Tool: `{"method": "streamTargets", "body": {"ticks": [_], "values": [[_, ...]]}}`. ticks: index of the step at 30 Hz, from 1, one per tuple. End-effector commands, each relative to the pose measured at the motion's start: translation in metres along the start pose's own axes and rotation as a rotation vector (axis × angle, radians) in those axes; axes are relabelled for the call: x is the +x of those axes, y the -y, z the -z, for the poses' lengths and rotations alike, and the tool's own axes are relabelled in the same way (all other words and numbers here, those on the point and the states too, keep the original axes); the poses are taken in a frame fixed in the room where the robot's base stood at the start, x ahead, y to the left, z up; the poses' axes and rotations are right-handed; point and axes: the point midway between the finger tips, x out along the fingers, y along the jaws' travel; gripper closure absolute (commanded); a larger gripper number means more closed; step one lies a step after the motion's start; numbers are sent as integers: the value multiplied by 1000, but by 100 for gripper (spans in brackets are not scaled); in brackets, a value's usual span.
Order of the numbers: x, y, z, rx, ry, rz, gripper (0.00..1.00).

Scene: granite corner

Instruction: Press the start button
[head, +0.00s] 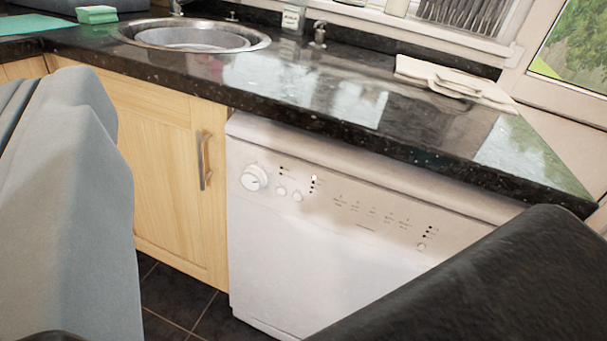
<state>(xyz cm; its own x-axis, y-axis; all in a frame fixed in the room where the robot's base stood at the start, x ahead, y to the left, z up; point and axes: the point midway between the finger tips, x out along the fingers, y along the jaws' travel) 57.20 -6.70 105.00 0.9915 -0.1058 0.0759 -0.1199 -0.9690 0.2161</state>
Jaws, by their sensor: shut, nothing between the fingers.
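A white front-loading appliance (330,265) stands under the counter, its control panel (340,230) facing me. A round dial (254,178) is at the panel's left. Two small round knobs or buttons sit just right of it, one nearer the dial (281,191) and one further right (297,196). Another small round button (421,246) is at the panel's right end. The labels are too small to read, so I cannot tell which is the start button. My gripper's fingertips do not show.
A wooden cupboard (150,170) with a metal handle (205,160) adjoins on the left. Dark parts of mine cover the lower right.

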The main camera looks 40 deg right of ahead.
Motion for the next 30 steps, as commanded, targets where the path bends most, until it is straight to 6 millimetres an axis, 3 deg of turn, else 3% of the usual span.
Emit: {"method": "streamTargets", "body": {"ticks": [15,30], "values": [[75,-20,-85,-99,-47,-37,100],[121,-41,-179,-178,-98,-67,100]]}}
